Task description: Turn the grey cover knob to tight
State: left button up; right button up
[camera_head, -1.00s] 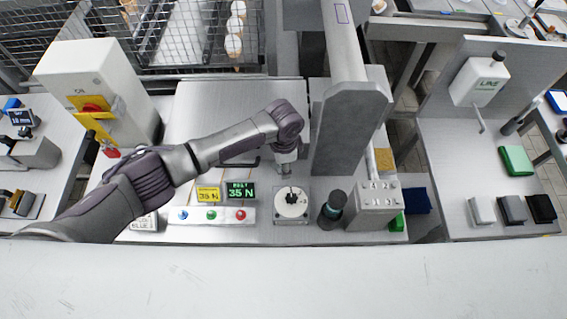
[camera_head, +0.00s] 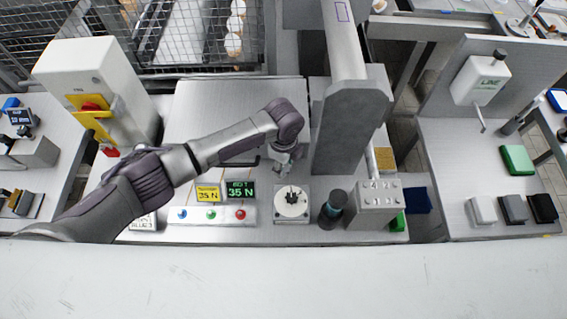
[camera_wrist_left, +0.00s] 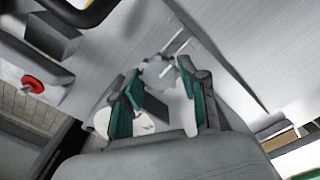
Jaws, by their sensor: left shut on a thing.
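My left gripper (camera_head: 281,166) points down over the bench, just behind the round white dial (camera_head: 291,201) and left of the grey column. In the left wrist view its teal-padded fingers (camera_wrist_left: 160,78) stand on both sides of a small light-grey part (camera_wrist_left: 157,72), which I take to be the grey cover knob, and are shut on it. In the head view the gripper and wrist mostly hide the knob. Its marking for tight cannot be read. My right gripper is in neither view.
A grey column (camera_head: 345,130) stands close to the right of the gripper. A dark bottle (camera_head: 332,208) and a grey block (camera_head: 375,203) stand further right. A yellow display (camera_head: 208,194), a green display (camera_head: 241,190) and a button strip (camera_head: 190,215) lie to the left.

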aim_at(284, 167)
pick_arm(q)
jog(key=shift+m, duration=0.4)
jog(key=o, duration=1.1)
jog(key=shift+o, duration=0.2)
jog(key=shift+r, duration=0.15)
notch_tip(284, 167, up, 12)
jog(key=shift+s+f, duration=0.1)
jog(key=shift+f, duration=0.1)
